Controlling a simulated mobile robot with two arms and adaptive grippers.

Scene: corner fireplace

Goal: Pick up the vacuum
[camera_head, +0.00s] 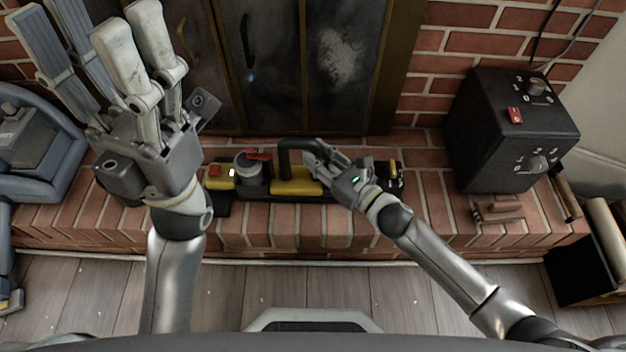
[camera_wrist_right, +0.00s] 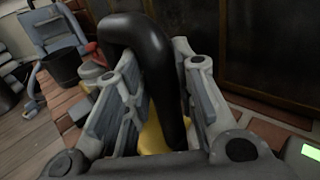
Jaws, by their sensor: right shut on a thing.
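The vacuum (camera_head: 297,187) is a yellow and black unit with a black handle, lying lengthwise on the brick hearth in the head view. My right gripper (camera_head: 318,160) is at its handle. In the right wrist view the black curved handle (camera_wrist_right: 140,42) rises between the two fingers of my right gripper (camera_wrist_right: 165,85), with yellow body below it. The right gripper is shut on the handle. The vacuum looks to rest on the bricks. My left gripper (camera_head: 136,50) is raised at the left, close to the head camera, its fingers spread and empty.
A black box with knobs and a red switch (camera_head: 513,130) stands on the hearth at right. The dark fireplace doors (camera_head: 300,65) are right behind the vacuum. A blue-grey chair-like object (camera_head: 40,150) is at far left. Wooden floor (camera_head: 240,290) lies clear in front.

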